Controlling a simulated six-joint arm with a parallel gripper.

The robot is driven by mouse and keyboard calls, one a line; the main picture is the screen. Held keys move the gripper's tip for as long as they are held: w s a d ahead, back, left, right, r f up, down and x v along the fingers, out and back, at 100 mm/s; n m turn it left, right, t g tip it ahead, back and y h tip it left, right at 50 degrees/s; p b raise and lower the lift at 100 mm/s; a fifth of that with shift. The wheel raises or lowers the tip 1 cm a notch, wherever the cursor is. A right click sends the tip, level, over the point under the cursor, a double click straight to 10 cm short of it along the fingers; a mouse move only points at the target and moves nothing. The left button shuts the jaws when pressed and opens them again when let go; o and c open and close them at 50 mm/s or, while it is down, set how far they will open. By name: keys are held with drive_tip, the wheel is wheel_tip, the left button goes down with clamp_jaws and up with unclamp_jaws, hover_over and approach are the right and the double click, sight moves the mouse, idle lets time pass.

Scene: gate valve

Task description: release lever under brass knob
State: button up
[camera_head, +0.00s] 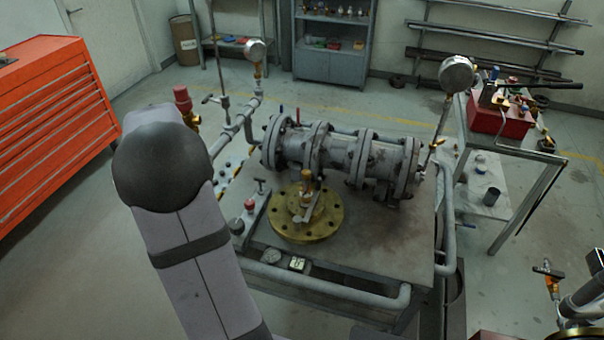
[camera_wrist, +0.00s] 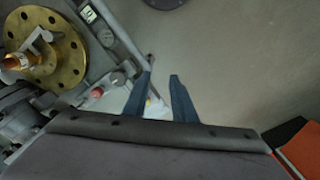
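A round brass flange (camera_head: 285,229) with bolt holes lies on the metal bench in front of the grey valve body. A small brass knob (camera_head: 307,178) stands up over its middle, with a light lever-like bar (camera_head: 317,211) beneath it. In the wrist view the flange (camera_wrist: 68,68) is at the upper left, with the orange-brass knob (camera_wrist: 14,62) near the left edge and a pale bracket or lever (camera_wrist: 40,48) beside it. My gripper (camera_wrist: 161,77) is open and empty, its two dark blue fingers apart, well to the right of the flange. The gripper is hidden in the head view.
The grey flanged valve body (camera_head: 340,153) spans the bench behind the flange. A pipe rail (camera_head: 330,289) edges the bench front. A gauge (camera_head: 457,73) rises at right. A red cabinet (camera_head: 50,120) stands left. Open floor lies between cabinet and bench.

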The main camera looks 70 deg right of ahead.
drive_tip(key=s+d+r+m+p, duration=0.1)
drive_tip(key=s+d+r+m, duration=0.1)
drive_tip(key=s+d, duration=0.45)
drive_tip(key=s+d+r+m+p, duration=0.1)
drive_tip(key=s+d+m, duration=0.15)
drive_tip(key=d, duration=0.65)
drive_tip(key=m+p, duration=0.2)
approach(306, 182)
drive_tip(key=shift+s+a+f, duration=0.1)
drive_tip(key=shift+s+a, duration=0.05)
drive_tip(key=shift+a, duration=0.45)
drive_tip(key=shift+s+a, duration=0.15)
drive_tip(key=shift+a, duration=0.45)
drive_tip(key=shift+s, duration=0.1)
drive_tip(key=shift+f+p, duration=1.35)
drive_tip(key=shift+f, duration=2.35)
clamp_jaws()
